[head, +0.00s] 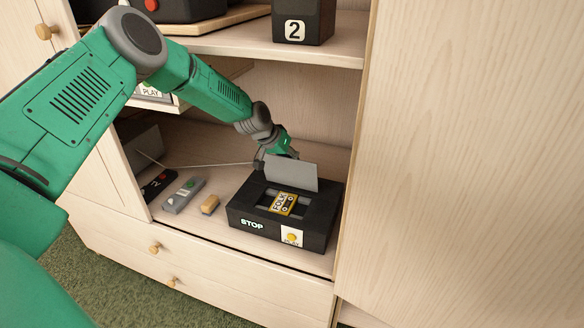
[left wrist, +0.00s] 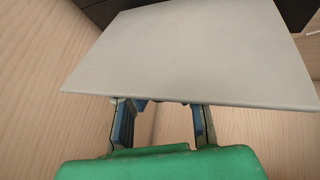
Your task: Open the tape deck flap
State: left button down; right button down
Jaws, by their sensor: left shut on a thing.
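The black tape deck (head: 318,222) stands on the lower cabinet shelf, with a STOP label and a yellow button on its front. Its grey flap (head: 291,173) stands raised at the back of the deck, tilted up. A yellow cassette marked FOLK (head: 283,203) shows in the uncovered well. My left gripper (head: 287,153) is behind the flap at its upper edge and is shut on the flap; its fingertips are partly hidden. In the left wrist view the flap (left wrist: 185,50) spans the picture in front of the left gripper's fingers (left wrist: 163,103). My right gripper is not in view.
A small tan block (head: 210,204), a grey remote (head: 183,195) and a black device (head: 157,186) lie left of the deck. A black box marked 2 (head: 303,20) stands on the shelf above. A cabinet panel (head: 470,150) closes off the right side.

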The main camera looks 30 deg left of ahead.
pick_arm(q)
jog(key=w+b, duration=0.1)
jog(key=w+a+b, duration=0.1)
jog(key=w, duration=0.1)
jog(key=w+b, duration=0.1)
jog(key=w, duration=0.1)
jog(key=shift+w+a, duration=0.1)
jog(key=shift+a, duration=0.3)
jog(key=shift+d+r, duration=0.1)
dwell(0.4)
dwell(0.7)
jog(key=c, duration=1.4)
grip_release()
jog(key=shift+a, duration=0.2)
jog(key=shift+s+f, duration=0.2)
